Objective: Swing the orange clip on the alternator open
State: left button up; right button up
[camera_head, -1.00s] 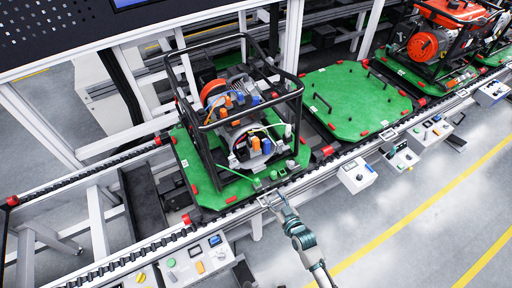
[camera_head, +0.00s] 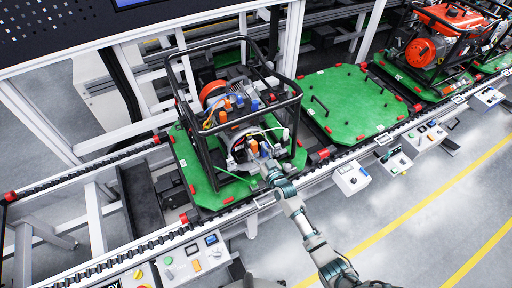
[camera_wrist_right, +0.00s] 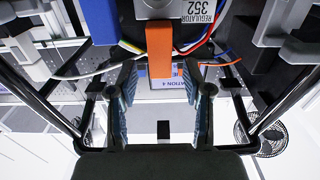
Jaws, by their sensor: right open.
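The orange clip (camera_wrist_right: 159,48) hangs in the upper middle of the right wrist view, next to a blue block (camera_wrist_right: 100,20) and a label reading "REGULATOR 352". My right gripper (camera_wrist_right: 161,72) is open, with a finger on each side of the clip's lower end. I see no clear contact. In the head view, my right gripper (camera_head: 266,166) is at the front of the framed machine (camera_head: 232,130), just below a small orange part (camera_head: 253,146). The gripper partly hides the lower machine there. My left gripper is not in view.
Black frame bars (camera_head: 205,160) surround the machine on its green pallet (camera_head: 196,185). Loose coloured wires (camera_wrist_right: 215,55) run close to my right fingers. An empty green pallet (camera_head: 350,100) lies to the right, and control boxes (camera_head: 352,178) line the conveyor's front.

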aim_at(253, 146)
jog(key=shift+x, duration=1.2)
jog(key=shift+s+d, duration=0.1)
jog(key=shift+d, duration=0.05)
grip_shut()
